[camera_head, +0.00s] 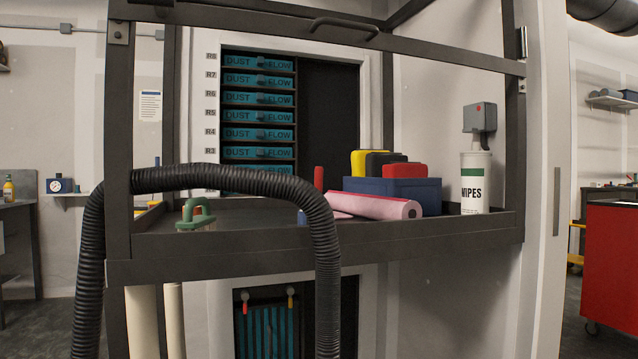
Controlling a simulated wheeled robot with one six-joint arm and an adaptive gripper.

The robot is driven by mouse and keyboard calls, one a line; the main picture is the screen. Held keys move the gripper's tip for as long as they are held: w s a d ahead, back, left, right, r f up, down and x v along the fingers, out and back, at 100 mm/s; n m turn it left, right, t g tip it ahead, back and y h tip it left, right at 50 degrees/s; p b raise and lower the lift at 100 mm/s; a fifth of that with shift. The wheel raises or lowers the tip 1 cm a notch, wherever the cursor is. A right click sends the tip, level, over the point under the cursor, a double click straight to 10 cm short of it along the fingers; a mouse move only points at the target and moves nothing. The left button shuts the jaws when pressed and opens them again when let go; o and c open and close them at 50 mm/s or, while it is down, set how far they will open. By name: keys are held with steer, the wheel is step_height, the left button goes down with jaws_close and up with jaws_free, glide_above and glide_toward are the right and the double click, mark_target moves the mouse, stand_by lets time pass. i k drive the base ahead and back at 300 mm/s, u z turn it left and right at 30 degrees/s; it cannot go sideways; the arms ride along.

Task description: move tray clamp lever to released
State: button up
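No part is labelled as the tray clamp lever. Below the bench, an opening holds a teal ribbed panel (266,332). At its top are a small lever with a red end (245,307) on the left and one with a yellow-orange end (290,301) on the right. Both ends hang downward from round grey pivots. I cannot tell which of them, if either, is the tray clamp lever. The black hose partly covers the right side of this opening. My gripper is not in view.
A thick black ribbed hose (230,180) arches across the front. The dark bench frame (330,243) carries a green handle (195,210), a pink roll (378,206), a blue box (415,194) and a wipes tub (475,185). Behind stand teal "DUST FLOW" drawers (258,115).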

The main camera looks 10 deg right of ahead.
mark_target(318, 170)
steer(key=k, duration=0.35)
steer(key=z, duration=1.7)
steer(key=i, duration=0.85)
steer(key=u, duration=1.7)
